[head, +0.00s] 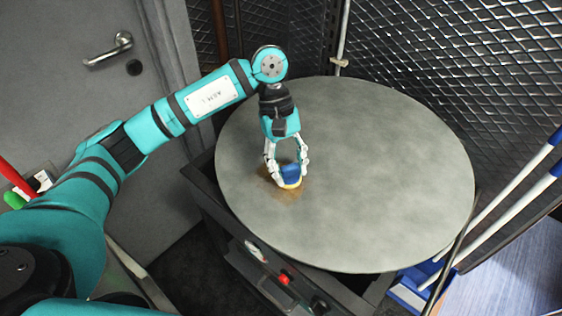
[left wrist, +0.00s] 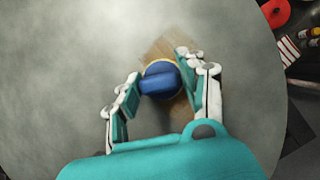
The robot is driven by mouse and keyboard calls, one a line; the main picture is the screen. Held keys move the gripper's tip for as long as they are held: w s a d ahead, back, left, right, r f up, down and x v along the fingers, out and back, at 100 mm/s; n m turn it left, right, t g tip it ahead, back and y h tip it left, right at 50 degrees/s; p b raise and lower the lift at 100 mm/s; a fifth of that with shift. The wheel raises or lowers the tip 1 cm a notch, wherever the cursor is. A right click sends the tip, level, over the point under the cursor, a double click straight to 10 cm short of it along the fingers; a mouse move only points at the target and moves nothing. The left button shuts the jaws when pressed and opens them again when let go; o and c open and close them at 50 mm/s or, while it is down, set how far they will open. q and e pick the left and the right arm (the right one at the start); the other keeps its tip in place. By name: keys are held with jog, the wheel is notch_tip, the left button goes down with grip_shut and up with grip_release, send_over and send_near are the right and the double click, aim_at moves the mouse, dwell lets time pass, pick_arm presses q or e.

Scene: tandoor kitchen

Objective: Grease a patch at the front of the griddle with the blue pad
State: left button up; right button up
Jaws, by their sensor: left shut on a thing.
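The round grey griddle (head: 380,180) fills the middle of the head view, and its surface also shows in the left wrist view (left wrist: 70,60). The blue pad (head: 291,173) has a pale yellowish rim at its bottom and is down at the griddle's front left part. My left gripper (head: 287,168) points down and is shut on the pad, with a finger on either side of it. A brownish greasy patch (head: 270,188) shows around the pad. In the left wrist view the pad (left wrist: 160,80) sits between the fingers, with the brownish patch (left wrist: 160,48) beside it. My right gripper is not in view.
The griddle stands on a dark frame with a red knob (head: 284,280) at the front. Wire mesh (head: 440,50) rises behind it. Blue and white long handles (head: 500,190) lean at the right. The rest of the griddle top is clear.

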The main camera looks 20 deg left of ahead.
pick_arm(q)
jog(key=shift+s+d+r+b, duration=0.1)
jog(key=shift+s+d+b, duration=0.2)
jog(key=shift+d, duration=0.75)
jog(key=shift+s+d+r+b, duration=0.15)
jog(key=shift+s+d, duration=0.2)
jog(key=shift+d, duration=0.65)
jog(key=shift+f, duration=0.1)
notch_tip(320, 180, up, 6)
jog(key=p, duration=0.2)
jog(key=shift+p, duration=0.3)
notch_tip(320, 180, up, 3)
jog(key=shift+a+p, duration=0.1)
jog(key=shift+p, duration=0.2)
